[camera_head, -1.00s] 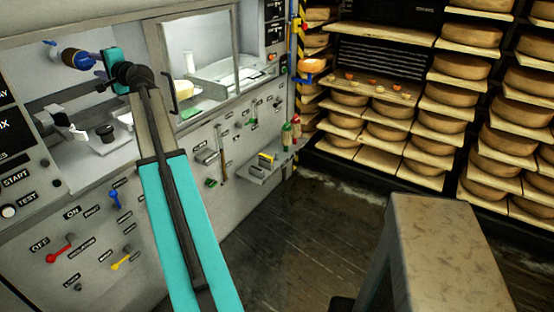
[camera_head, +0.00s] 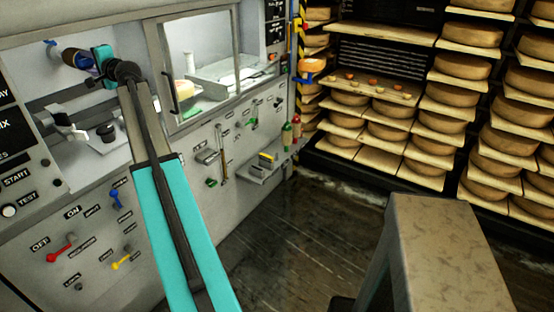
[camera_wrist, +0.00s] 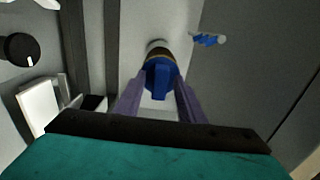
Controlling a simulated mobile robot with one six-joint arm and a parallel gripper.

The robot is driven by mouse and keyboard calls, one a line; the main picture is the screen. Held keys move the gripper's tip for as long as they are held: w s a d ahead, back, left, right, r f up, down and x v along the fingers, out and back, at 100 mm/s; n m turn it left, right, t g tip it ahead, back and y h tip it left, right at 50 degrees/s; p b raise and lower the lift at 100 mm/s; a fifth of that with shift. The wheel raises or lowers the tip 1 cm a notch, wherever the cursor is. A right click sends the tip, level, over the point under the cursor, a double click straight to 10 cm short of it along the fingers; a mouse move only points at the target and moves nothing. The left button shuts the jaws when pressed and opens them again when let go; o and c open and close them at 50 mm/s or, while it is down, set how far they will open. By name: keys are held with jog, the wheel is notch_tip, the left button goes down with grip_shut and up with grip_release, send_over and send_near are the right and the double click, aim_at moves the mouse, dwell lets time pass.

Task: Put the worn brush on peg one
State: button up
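My gripper (camera_wrist: 161,88) is inside the machine's upper left bay, with its two purple fingers either side of a blue part on a brown, round-ended piece (camera_wrist: 158,52). I cannot tell whether the fingers touch it. This brown piece also shows in the head view (camera_head: 76,58), partly hidden by my gripper. A small shelf (camera_head: 250,176) on the machine front holds yellow and dark block-like items (camera_head: 267,160) that may be brushes. Several tools hang on the labelled panel, including a long-handled one (camera_head: 223,165). I cannot tell which brush is worn or which peg is one.
Red- and green-topped bottles (camera_head: 287,136) stand at the shelf's right end. Cheese racks (camera_head: 380,95) fill the back. A worktop (camera_head: 435,235) stands at right; floor between is clear.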

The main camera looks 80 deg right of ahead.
dwell(0.7)
jog(key=shift+r, duration=0.1)
grip_shut()
